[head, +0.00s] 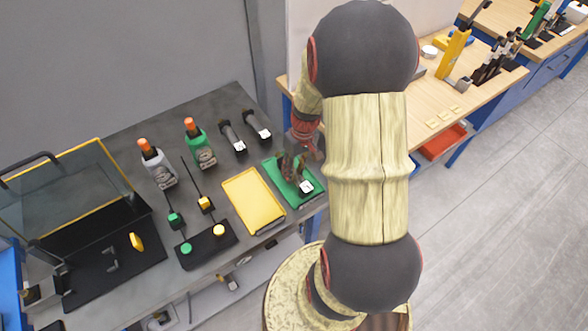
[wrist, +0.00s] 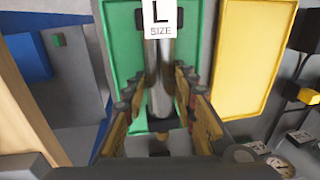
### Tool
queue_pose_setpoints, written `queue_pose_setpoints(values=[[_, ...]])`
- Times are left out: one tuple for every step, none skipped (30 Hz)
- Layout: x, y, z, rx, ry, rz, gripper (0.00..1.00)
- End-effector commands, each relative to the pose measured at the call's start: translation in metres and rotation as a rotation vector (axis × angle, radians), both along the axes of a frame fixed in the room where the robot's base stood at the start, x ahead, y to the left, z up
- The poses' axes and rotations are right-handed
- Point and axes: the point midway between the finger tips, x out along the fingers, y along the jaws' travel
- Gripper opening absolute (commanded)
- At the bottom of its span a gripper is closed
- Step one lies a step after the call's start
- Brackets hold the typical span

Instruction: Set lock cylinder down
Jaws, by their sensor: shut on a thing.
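The lock cylinder is a grey metal rod with a white label reading "L SIZE". In the wrist view the lock cylinder (wrist: 160,55) lies lengthwise between my fingers, label at the far end. My gripper (head: 294,168) is shut on it, over the green tray (head: 317,193) near the table's right end. In the head view only the label end of the lock cylinder (head: 306,187) shows clearly; my fingers hide the rest. The green tray (wrist: 121,50) lies behind it in the wrist view. I cannot tell whether the cylinder touches the tray.
A yellow tray (head: 252,198) lies left of the green one. Two similar dark cylinders with white labels (head: 233,138) (head: 257,127) lie behind.

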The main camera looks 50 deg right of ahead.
Motion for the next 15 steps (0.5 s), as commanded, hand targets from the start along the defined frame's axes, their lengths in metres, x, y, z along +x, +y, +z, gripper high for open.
queue_pose_setpoints(values=[[0.0012,-0.0008,0.0020,-0.002,-0.003,0.000,0.00],[0.0012,-0.0008,0.0018,-0.002,-0.003,0.000,0.00],[0.0011,-0.0008,0.0012,-0.002,-0.003,0.000,0.00],[0.0012,-0.0008,0.0005,-0.002,-0.003,0.000,0.00],[0.0012,-0.0008,-0.0003,-0.002,-0.003,0.000,0.00],[0.0012,-0.0007,-0.0014,-0.002,-0.003,0.000,0.00],[-0.0001,0.0003,-0.0030,0.000,0.001,0.000,0.28],[-0.0001,0.0002,-0.0026,0.000,0.000,0.000,0.30],[-0.0001,0.0003,-0.0024,0.000,0.000,0.000,0.32],[-0.0001,0.0003,-0.0024,0.000,0.001,0.000,0.34],[-0.0001,0.0003,-0.0023,0.000,0.001,0.000,0.35],[-0.0001,0.0003,-0.0024,0.000,0.001,0.000,0.38],[-0.0001,0.0003,-0.0024,0.000,0.001,0.000,0.39],[-0.0001,0.0003,-0.0024,0.000,0.001,0.000,0.41],[-0.0001,0.0003,-0.0024,0.001,0.001,0.000,0.43]])
